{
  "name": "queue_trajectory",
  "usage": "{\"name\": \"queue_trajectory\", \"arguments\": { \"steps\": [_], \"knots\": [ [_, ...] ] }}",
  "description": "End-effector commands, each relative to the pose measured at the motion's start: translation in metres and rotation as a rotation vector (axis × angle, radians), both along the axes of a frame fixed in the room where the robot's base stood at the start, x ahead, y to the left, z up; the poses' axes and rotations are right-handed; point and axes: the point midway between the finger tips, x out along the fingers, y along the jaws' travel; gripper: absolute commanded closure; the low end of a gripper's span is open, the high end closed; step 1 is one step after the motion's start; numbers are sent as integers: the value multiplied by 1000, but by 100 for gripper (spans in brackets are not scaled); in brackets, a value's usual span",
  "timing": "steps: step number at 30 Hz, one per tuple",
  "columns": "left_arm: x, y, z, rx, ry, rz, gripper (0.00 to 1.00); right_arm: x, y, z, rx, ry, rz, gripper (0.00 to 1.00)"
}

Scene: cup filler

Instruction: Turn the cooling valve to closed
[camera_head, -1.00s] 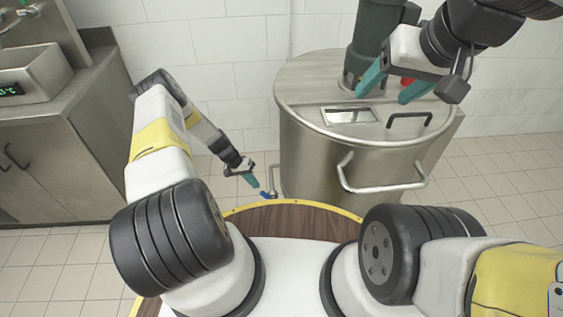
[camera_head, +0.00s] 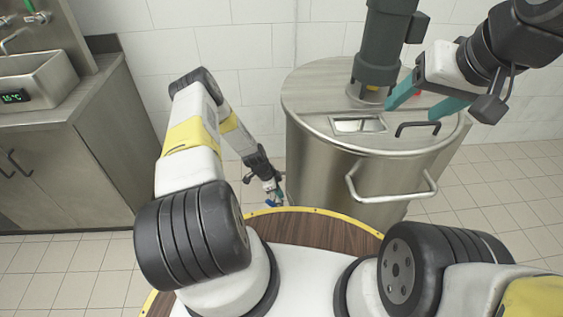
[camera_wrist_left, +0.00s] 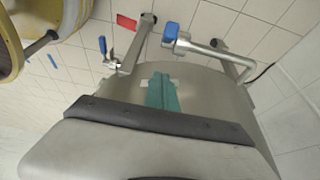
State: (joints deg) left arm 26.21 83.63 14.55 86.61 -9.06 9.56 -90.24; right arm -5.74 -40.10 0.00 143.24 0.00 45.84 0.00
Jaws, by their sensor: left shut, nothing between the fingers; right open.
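The steel tank (camera_head: 330,170) stands ahead with pipes low on its left side. A blue valve handle (camera_head: 271,202) shows there, partly hidden by my left gripper (camera_head: 279,192), which is shut and empty beside it. In the left wrist view, the shut teal fingers (camera_wrist_left: 162,92) point at the pipework. A blue handle (camera_wrist_left: 171,32) sits on one pipe and another blue handle (camera_wrist_left: 102,45) on a second pipe, near a red tag (camera_wrist_left: 127,22). I cannot tell which is the cooling valve. My right gripper (camera_head: 414,103) is open above the tank lid.
A dark motor column (camera_head: 381,50) rises from the tank lid. The tank has a bar handle (camera_head: 392,195) in front. Tiled floor lies between counter and tank.

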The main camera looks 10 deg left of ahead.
Motion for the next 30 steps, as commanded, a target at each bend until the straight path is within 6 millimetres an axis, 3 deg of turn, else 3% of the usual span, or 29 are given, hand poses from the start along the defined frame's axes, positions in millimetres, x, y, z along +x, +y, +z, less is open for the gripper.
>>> {"name": "queue_trajectory", "arguments": {
  "steps": [1, 9, 30],
  "knots": [
    [0, -4, -11, -1, 2, -1, 100, 0, 0, 0, 0, 0, 0, 35],
    [-7, 25, -29, 0, 1, 4, 100, 0, 0, 0, 0, 0, 0, 35],
    [-9, 30, -33, -37, -8, 6, 100, 0, 0, 0, 0, 0, 0, 35]
  ]
}}
